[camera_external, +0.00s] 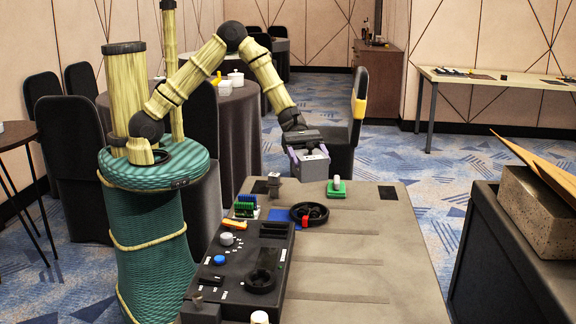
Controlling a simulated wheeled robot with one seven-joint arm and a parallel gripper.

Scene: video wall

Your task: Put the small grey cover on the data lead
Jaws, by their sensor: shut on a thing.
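My gripper (309,155) is over the far part of the grey table. Its purple fingers are shut on a small grey box-shaped piece (313,168), which looks like the grey cover. The piece is held above the tabletop, apart from the things below it. A black coiled ring (309,212) lies on the table below and nearer the camera, with a small red part (305,221) at it. It may be the data lead, but I cannot tell for sure. The underside of the held piece is hidden.
A black control panel (233,267) with knobs fills the table's left side. A green block with a white top (337,188) stands right of the ring. A grey upright block (274,185) and a green-and-yellow part (245,205) stand left.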

